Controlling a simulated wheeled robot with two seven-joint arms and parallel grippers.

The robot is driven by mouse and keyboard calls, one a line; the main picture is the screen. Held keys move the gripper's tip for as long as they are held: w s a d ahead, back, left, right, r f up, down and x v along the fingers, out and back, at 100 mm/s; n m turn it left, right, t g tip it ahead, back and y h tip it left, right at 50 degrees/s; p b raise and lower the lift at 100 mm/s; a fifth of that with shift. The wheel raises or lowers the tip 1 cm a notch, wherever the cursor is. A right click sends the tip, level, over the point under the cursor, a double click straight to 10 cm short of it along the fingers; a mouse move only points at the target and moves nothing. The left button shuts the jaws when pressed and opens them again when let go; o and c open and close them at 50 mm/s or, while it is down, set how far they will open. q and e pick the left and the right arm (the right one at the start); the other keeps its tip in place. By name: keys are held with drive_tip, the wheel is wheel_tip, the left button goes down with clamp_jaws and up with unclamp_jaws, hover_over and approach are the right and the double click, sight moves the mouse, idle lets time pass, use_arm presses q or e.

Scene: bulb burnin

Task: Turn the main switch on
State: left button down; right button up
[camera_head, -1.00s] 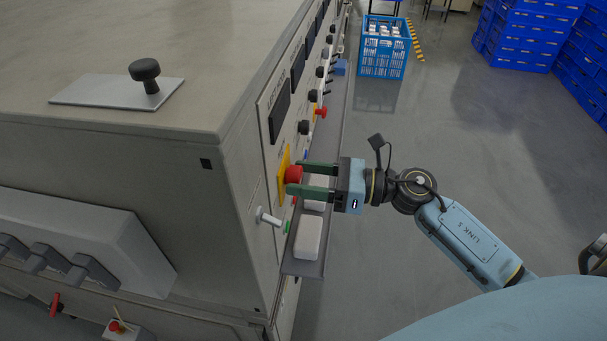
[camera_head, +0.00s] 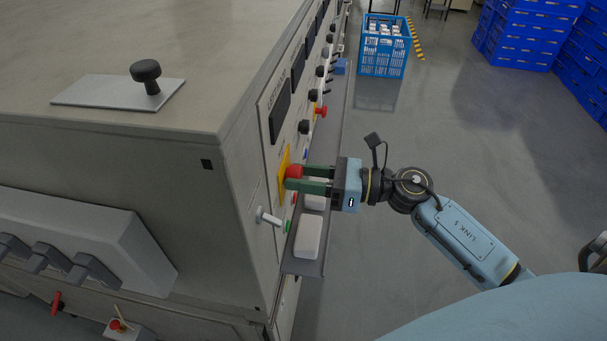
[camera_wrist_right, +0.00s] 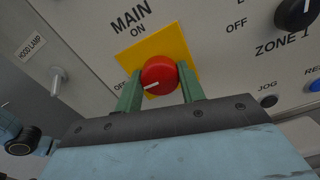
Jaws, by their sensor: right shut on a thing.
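The main switch is a round red knob (camera_wrist_right: 158,76) on a yellow plate (camera_wrist_right: 140,47) marked MAIN, with ON above and OFF at the lower left. Its white pointer line points left and slightly down, toward OFF. In the head view the red knob (camera_head: 294,171) sits on the front panel near its left end. My right gripper (camera_wrist_right: 159,85) is shut on the knob, one green finger on each side. In the head view the right gripper (camera_head: 300,178) reaches it from the right. My left gripper is not in view.
A white hood lamp lever (camera_head: 268,216) sticks out below left of the knob. A grey shelf (camera_head: 308,268) with white blocks runs under the panel. More knobs, such as a black one (camera_head: 304,127), line the panel further back.

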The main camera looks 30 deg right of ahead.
drive_tip(key=shift+r+m+p, duration=0.1)
drive_tip(key=shift+m+p, duration=0.3)
drive_tip(key=shift+m, duration=0.1)
drive_tip(key=m+p, duration=0.5)
drive_tip(key=m, duration=0.1)
drive_tip(key=shift+m+p, duration=0.3)
drive_tip(key=shift+m, duration=0.1)
drive_tip(key=m+p, duration=0.2)
drive_tip(key=m, duration=0.1)
drive_tip(key=shift+m+p, duration=0.3)
drive_tip(key=shift+p, duration=0.05)
drive_tip(key=shift+m+p, duration=0.6)
drive_tip(key=shift+m, duration=0.3)
drive_tip(key=shift+m+p, duration=0.7)
drive_tip(key=shift+m, duration=0.4)
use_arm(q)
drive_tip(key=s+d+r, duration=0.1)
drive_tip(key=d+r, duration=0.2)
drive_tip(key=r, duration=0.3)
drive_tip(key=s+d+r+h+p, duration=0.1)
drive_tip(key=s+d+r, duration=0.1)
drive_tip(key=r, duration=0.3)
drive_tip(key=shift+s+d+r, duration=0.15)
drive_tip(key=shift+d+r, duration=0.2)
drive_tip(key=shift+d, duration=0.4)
use_arm(e)
drive_tip(key=shift+m, duration=1)
